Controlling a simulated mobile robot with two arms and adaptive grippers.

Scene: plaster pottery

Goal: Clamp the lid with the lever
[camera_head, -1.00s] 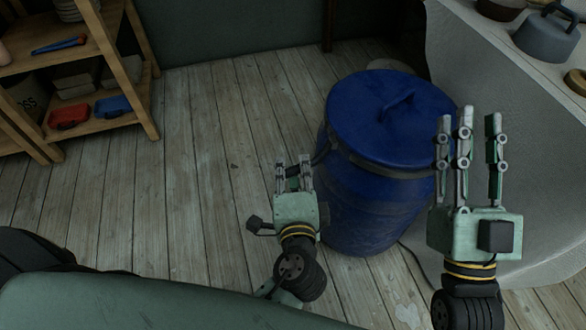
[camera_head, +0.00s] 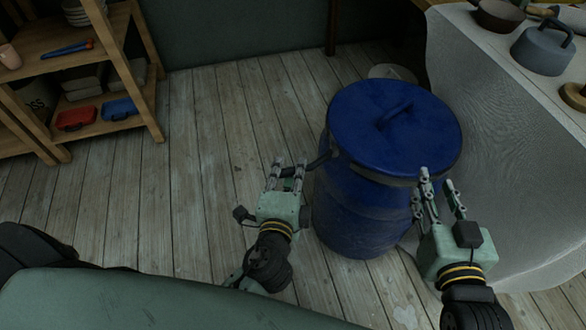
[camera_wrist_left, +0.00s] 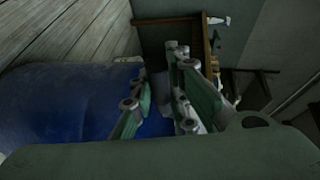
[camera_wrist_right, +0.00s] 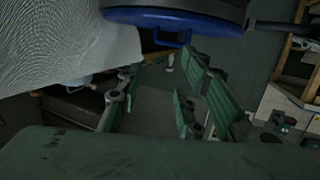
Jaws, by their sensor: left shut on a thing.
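A blue barrel (camera_head: 350,215) stands upright on the floor with its blue lid (camera_head: 375,115) on top; the lid has a raised handle. A dark clamp band (camera_head: 385,179) runs around the rim below the lid. Its black lever (camera_head: 319,160) sticks out to the left, away from the barrel. My left gripper (camera_head: 288,165) is shut on the lever's outer end; the grip itself is partly hidden by the fingers. My right gripper (camera_head: 437,180) is open and empty at the barrel's right front, close to the rim; I cannot tell if it touches.
A cloth-covered table (camera_head: 500,130) with pots stands close on the right. A wooden shelf (camera_head: 145,110) with red and blue boxes is at the far left. The plank floor (camera_head: 215,190) left of the barrel is clear.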

